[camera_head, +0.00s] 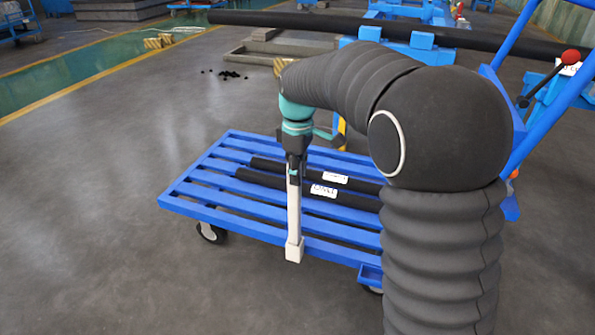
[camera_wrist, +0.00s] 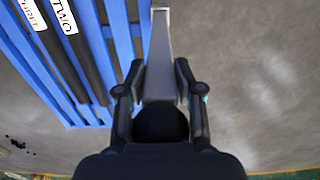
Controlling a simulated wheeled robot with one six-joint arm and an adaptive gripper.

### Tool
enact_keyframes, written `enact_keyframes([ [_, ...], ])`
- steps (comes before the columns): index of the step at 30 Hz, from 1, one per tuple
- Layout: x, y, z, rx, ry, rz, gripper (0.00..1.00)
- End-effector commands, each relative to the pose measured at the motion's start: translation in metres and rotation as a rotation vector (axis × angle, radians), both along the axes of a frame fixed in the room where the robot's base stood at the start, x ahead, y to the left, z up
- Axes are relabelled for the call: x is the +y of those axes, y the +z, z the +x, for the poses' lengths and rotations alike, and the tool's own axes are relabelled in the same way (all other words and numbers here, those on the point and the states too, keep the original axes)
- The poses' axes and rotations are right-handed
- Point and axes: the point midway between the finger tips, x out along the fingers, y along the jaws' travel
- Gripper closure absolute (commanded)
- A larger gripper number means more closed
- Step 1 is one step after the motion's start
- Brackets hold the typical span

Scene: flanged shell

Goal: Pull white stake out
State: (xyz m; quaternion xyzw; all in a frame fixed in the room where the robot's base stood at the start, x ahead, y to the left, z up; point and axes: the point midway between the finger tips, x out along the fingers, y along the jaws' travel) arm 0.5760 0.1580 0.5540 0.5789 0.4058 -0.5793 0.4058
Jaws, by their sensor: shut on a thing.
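The white stake (camera_head: 294,215) hangs upright below my gripper (camera_head: 294,170) at the front edge of the blue cart (camera_head: 210,205). Its lower end is a wider pale block that overlaps the cart's front rail in the head view. I cannot tell whether that end touches the rail or is clear of it. In the wrist view the stake (camera_wrist: 160,45) runs away between the two dark fingers of my gripper (camera_wrist: 160,75), which are shut on its upper part. The stake's top end is hidden by the gripper.
Two black bars with white labels (camera_head: 324,191) lie on the cart's slats. A small blue socket (camera_head: 370,273) sits on the cart's front right edge. A long black pipe (camera_head: 300,20) lies across blue stands behind.

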Motion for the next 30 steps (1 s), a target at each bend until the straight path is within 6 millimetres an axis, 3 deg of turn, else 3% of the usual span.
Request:
enact_keyframes([
  [30, 0.000, 0.042, 0.000, -0.003, 0.000, 0.001, 1.00],
])
